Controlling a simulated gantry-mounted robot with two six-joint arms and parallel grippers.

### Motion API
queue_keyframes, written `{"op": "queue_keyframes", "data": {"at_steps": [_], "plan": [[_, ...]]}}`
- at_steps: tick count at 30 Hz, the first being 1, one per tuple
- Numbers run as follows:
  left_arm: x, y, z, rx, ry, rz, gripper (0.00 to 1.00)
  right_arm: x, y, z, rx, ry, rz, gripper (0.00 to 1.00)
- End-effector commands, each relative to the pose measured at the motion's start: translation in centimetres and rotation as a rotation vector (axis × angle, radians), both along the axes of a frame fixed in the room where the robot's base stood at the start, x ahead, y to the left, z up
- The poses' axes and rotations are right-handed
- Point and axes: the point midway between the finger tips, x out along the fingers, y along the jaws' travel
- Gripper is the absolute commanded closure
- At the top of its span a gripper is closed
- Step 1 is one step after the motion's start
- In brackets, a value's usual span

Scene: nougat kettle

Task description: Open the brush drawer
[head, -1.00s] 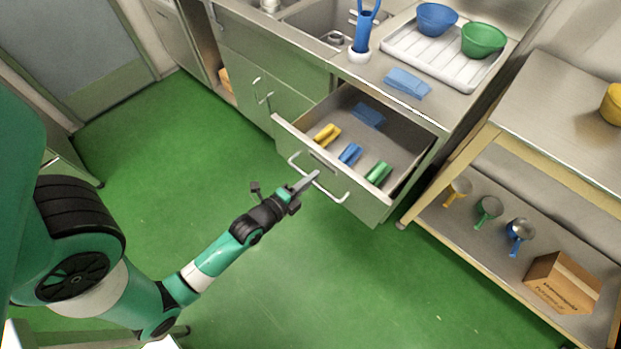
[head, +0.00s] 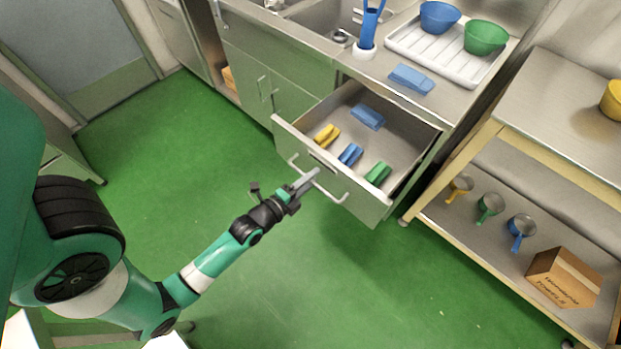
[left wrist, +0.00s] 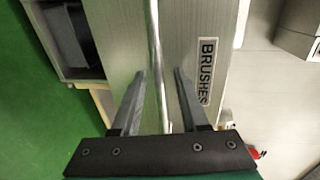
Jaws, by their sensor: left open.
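The brush drawer (head: 388,205) stands pulled out below the counter in the head view, its inside showing. In the left wrist view its front (left wrist: 190,25) bears a BRUSHES label (left wrist: 207,70). My left gripper (head: 311,178) is at the drawer's bar handle (head: 343,198). In the left wrist view its two fingers (left wrist: 158,78) are apart, one on each side of the handle bar (left wrist: 153,40). I cannot tell whether either finger touches the bar. Yellow (head: 327,134), blue (head: 350,154) and green (head: 377,173) brushes and a blue block (head: 368,117) lie in the drawer. My right gripper is not in view.
A wooden-legged steel table (head: 560,105) stands right of the drawer, with ladles and a cardboard box (head: 563,278) on its lower shelf. The counter holds a drainer tray (head: 440,62) with bowls and a blue cloth (head: 411,79). The green floor (head: 330,280) before the drawer is clear.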

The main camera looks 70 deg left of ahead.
Motion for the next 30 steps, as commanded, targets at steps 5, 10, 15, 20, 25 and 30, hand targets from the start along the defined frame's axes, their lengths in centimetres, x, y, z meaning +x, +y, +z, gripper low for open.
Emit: {"op": "queue_keyframes", "data": {"at_steps": [5,10,15,20,25,30], "plan": [[-0.3,-0.2,0.0,-0.001,0.002,0.0,0.56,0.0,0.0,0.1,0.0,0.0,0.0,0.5],[-2.6,-1.4,0.6,-0.003,0.004,0.0,0.56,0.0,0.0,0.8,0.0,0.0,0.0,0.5],[-6.3,-3.4,0.9,-0.003,0.003,0.001,0.56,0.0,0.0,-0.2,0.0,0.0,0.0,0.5],[-8.9,-4.7,1.3,-0.001,0.001,0.002,0.56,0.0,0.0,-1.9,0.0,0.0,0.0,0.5],[-10.0,-5.3,2.1,0.001,0.001,0.001,0.56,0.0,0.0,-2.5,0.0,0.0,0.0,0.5],[-10.0,-5.4,2.4,0.001,-0.001,0.001,0.56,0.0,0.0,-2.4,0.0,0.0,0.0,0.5]]}}
